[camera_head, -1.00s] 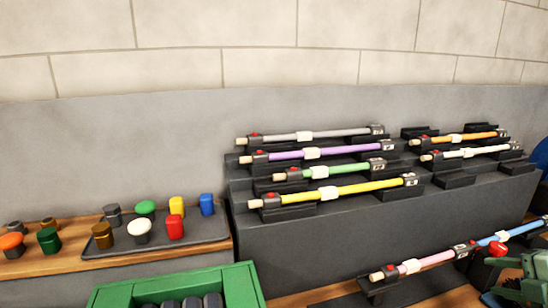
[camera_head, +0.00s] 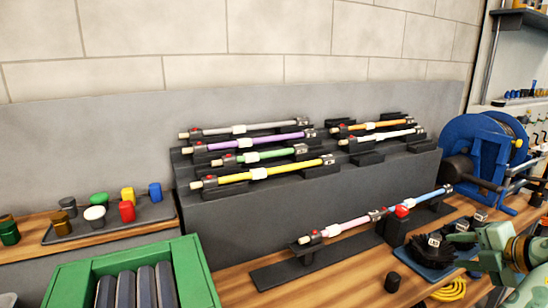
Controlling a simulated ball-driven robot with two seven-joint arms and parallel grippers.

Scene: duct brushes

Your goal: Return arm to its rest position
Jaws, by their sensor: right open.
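My right gripper (camera_head: 463,238) is at the lower right, on a pale green arm. It is open, and I see nothing held in it. It is over or near a dark blue tray (camera_head: 434,262) that holds a black round brush head (camera_head: 425,247). The gap between them is hard to judge. To its left, a pink rod (camera_head: 345,226) and a light blue rod (camera_head: 420,199) lie in line on a low black stand (camera_head: 283,272), with a red knob (camera_head: 402,211) near where they meet. The gripper is apart from these rods. My left gripper is not in view.
A stepped grey rack (camera_head: 300,215) holds several coloured rods. A blue reel (camera_head: 482,140) stands at the right. A green crate (camera_head: 195,275) with dark cylinders is at the front left. A tray of coloured caps (camera_head: 165,209) is behind it. A yellow coil (camera_head: 449,290) lies near the front.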

